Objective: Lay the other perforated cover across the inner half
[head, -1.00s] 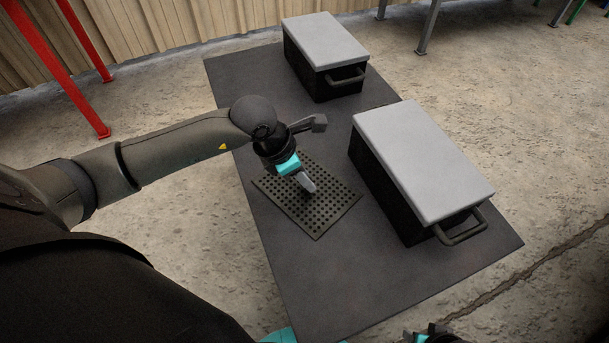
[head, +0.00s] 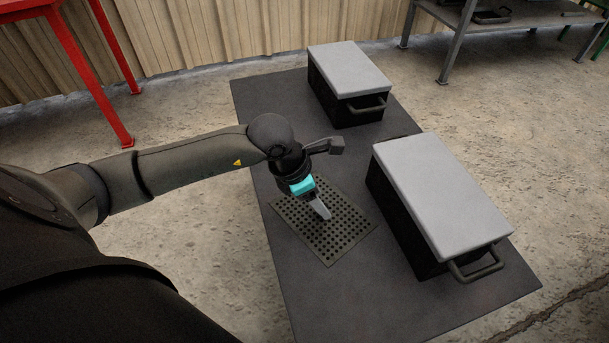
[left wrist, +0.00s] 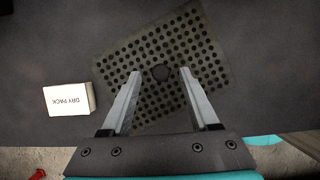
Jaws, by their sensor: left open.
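A dark perforated cover (head: 345,238) lies flat on the dark table, and it also shows in the left wrist view (left wrist: 125,62). A round dark knob or disc (left wrist: 160,73) sits near its middle. My left gripper (head: 324,212) is over the cover, pointing down. In the left wrist view its two fingers (left wrist: 160,75) are spread, with the knob between their tips. I cannot tell whether they touch the cover. Two black boxes with light grey tops stand on the table, a near one (head: 440,195) and a far one (head: 348,70). My right gripper is not in view.
A white box marked DRY PACK (left wrist: 69,99) lies beside the cover in the left wrist view. The table (head: 300,270) is clear in front of the cover. A red frame (head: 95,75) and a grey shelf (head: 465,30) stand beyond the table.

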